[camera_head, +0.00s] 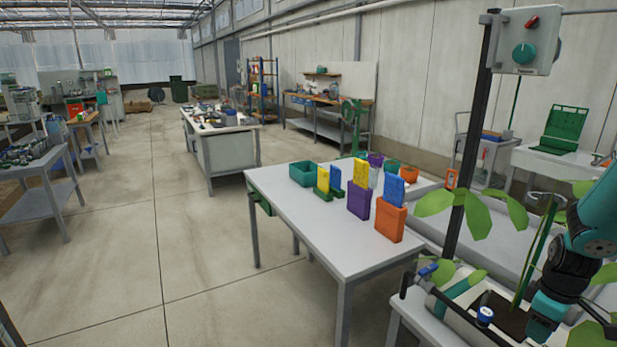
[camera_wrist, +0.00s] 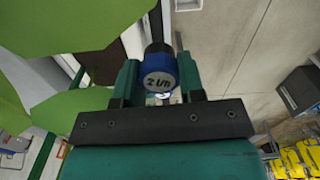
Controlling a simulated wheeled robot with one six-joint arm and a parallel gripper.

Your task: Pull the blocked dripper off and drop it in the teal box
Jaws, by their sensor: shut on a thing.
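My gripper (camera_wrist: 157,84) is shut on a round blue dripper (camera_wrist: 158,69) in the wrist view, its two green fingers on either side. The dripper's grey face carries white lettering that looks like "2 L/h". In the head view my gripper (camera_head: 541,324) is at the lower right, beside the plant and the white trough; its fingertips are hard to make out. A blue dripper with a white top (camera_head: 486,315) shows left of it; I cannot tell whether it is the held one. The open teal box (camera_head: 303,173) stands on the far left part of the white table.
The white table (camera_head: 305,212) also bears a purple holder (camera_head: 360,198), an orange holder (camera_head: 390,219) and colored cards.

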